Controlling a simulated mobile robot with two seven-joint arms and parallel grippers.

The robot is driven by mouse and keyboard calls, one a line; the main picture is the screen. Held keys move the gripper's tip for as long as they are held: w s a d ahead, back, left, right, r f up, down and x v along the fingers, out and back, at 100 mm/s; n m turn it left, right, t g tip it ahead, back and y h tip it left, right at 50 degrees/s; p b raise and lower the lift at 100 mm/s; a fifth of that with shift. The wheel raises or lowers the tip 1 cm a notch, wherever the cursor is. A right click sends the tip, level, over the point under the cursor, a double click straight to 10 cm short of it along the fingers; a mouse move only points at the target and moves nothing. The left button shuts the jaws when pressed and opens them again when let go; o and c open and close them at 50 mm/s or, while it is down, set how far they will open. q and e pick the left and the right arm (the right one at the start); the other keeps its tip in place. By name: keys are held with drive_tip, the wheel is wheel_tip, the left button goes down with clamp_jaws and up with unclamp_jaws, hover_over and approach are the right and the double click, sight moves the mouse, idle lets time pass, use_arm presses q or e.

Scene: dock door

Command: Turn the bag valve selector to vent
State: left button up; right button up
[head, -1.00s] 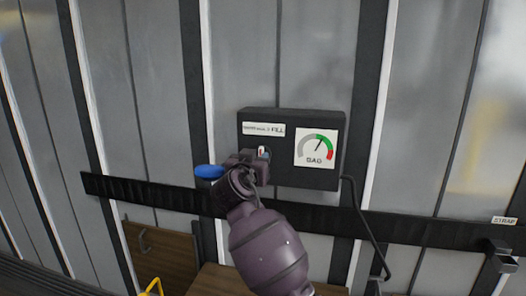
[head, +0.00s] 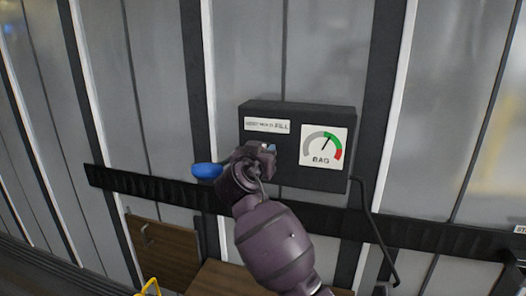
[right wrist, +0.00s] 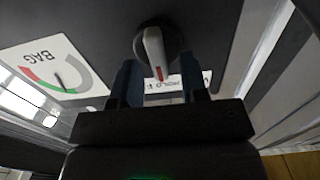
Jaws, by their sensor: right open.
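The bag valve selector (right wrist: 157,55) is a pale lever with a red line on a round dark hub, on the dark control box (head: 230,118). Its red-marked end points toward the label strip in the right wrist view. My right gripper (right wrist: 161,70) is open, with one finger on each side of the lever's marked end. I cannot tell whether either finger touches it. In the head view my right gripper (head: 262,152) covers the selector. The label strip (head: 267,125) reads FILL at its right end; the fingers partly hide it in the wrist view. My left gripper is out of view.
The BAG gauge (head: 324,147) sits right of the selector, its needle in the green part. A blue rounded object (head: 207,170) is left of my right gripper. A dark rail (head: 135,186) runs below the box, and a dark cable (head: 372,225) hangs at its right.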

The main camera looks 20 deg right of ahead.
clamp_jaws()
drive_tip(key=shift+n, duration=0.3)
drive_tip(key=shift+w+a+f+n, duration=0.1)
drive_tip(key=shift+a+n, duration=0.05)
drive_tip(key=shift+n, duration=1.4)
drive_tip(key=shift+w+a+n, duration=0.1)
drive_tip(key=shift+n, duration=1.4)
drive_tip(key=shift+w+a+f+n, duration=0.1)
drive_tip(key=shift+a+n, duration=0.05)
drive_tip(key=shift+n, duration=1.4)
